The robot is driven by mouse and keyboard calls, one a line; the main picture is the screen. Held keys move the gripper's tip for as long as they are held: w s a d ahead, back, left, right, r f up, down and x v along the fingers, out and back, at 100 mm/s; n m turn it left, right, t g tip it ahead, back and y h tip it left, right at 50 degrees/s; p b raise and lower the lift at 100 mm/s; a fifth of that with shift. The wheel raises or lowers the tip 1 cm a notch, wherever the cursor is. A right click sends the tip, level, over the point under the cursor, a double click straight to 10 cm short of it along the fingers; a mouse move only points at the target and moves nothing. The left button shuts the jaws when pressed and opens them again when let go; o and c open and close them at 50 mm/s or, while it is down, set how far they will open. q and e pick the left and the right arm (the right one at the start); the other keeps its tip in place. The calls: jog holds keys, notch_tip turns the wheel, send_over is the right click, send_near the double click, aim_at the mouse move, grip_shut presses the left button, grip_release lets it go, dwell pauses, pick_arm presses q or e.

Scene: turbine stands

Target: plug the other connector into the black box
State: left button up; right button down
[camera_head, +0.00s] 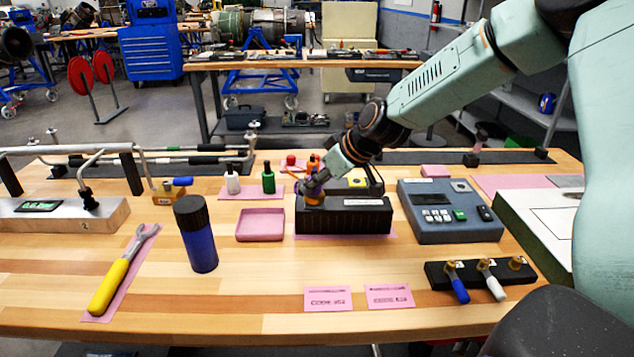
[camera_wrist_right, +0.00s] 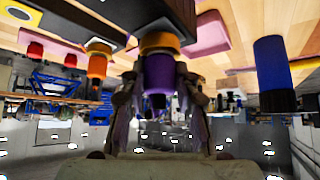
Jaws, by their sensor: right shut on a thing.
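The black box (camera_head: 345,218) stands near the middle of the table, a ridged dark block on a pink mat. My right gripper (camera_head: 315,186) is over its left end, shut on a purple connector (camera_wrist_right: 160,82). The connector is at an orange ring (camera_wrist_right: 160,42) on the box's side; the ring also shows in the head view (camera_head: 313,199). How deep the connector sits cannot be told. An orange connector-like piece (camera_wrist_right: 97,66) shows beside it in the wrist view, which is upside down. My left gripper is not in view.
A black rack (camera_head: 437,274) at front right holds a blue connector (camera_head: 459,290) and a white connector (camera_head: 493,285). A grey keypad device (camera_head: 450,228) stands right of the box. A pink tray (camera_head: 260,238), blue bottle (camera_head: 199,240) and yellow-handled wrench (camera_head: 110,285) are left.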

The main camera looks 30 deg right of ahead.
jog(key=shift+s+a+f+b, duration=0.1)
jog(key=shift+s+f+b, duration=0.1)
jog(key=shift+f+b, duration=0.15)
jog(key=shift+s, duration=0.1)
jog(key=shift+f, duration=0.1)
jog(key=c, duration=1.4)
grip_release()
jog(key=o, duration=0.5)
jog(key=shift+f, duration=0.15)
jog(key=shift+w, duration=0.2)
jog(key=shift+o, duration=0.7)
jog(key=shift+w+r, duration=0.1)
jog(key=shift+r, duration=0.15)
